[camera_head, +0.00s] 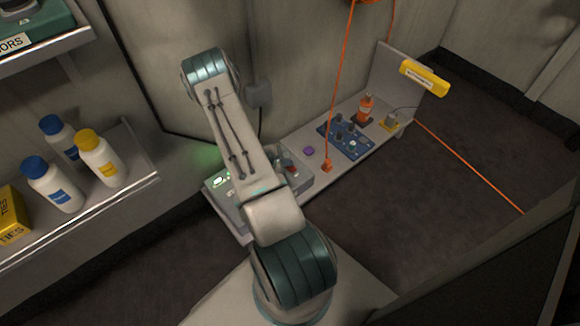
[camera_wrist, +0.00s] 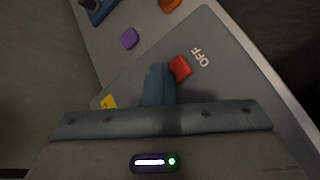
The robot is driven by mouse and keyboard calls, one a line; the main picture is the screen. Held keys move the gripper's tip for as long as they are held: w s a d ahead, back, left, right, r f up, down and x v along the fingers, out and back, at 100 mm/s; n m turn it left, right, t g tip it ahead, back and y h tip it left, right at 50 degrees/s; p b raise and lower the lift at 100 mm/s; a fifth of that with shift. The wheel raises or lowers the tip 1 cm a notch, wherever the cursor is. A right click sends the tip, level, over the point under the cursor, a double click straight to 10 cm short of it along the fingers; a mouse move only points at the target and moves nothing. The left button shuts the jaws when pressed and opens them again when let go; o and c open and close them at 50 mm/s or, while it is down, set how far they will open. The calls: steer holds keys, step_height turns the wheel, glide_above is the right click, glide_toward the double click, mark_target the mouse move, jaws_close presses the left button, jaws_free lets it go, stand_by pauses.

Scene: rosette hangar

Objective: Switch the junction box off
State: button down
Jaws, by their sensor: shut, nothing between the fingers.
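The junction box is a grey box on the bench, partly hidden behind my arm in the head view (camera_head: 304,184). Its grey top fills much of the wrist view (camera_wrist: 225,85). A red switch handle (camera_wrist: 180,67) sits right beside the printed word OFF (camera_wrist: 200,57). My gripper (camera_wrist: 159,80) is shut and empty, with its fingertips just left of the red handle; I cannot tell whether they touch it. A small red part also shows in the head view (camera_head: 291,168). My arm hides the gripper in the head view.
A purple block (camera_head: 309,150), a blue tray (camera_head: 345,139) and an orange bottle (camera_head: 366,107) stand farther along the bench. An orange cord (camera_head: 339,85) hangs down to the bench. A shelf with bottles (camera_head: 100,160) is at left. Dark floor lies open at right.

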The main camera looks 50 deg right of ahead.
steer(key=shift+s+a+f, duration=0.15)
steer(key=shift+a+f, duration=0.05)
stand_by(0.3)
steer(key=shift+r+p, duration=0.45)
steer(key=shift+r, duration=0.05)
steer(key=shift+w+d+r+p, duration=0.1)
steer(key=shift+w+r+p, duration=0.15)
steer(key=shift+r+p, duration=0.55)
steer(key=shift+w+r+p, duration=0.2)
steer(key=shift+r+p, duration=0.1)
steer(key=shift+r, duration=1)
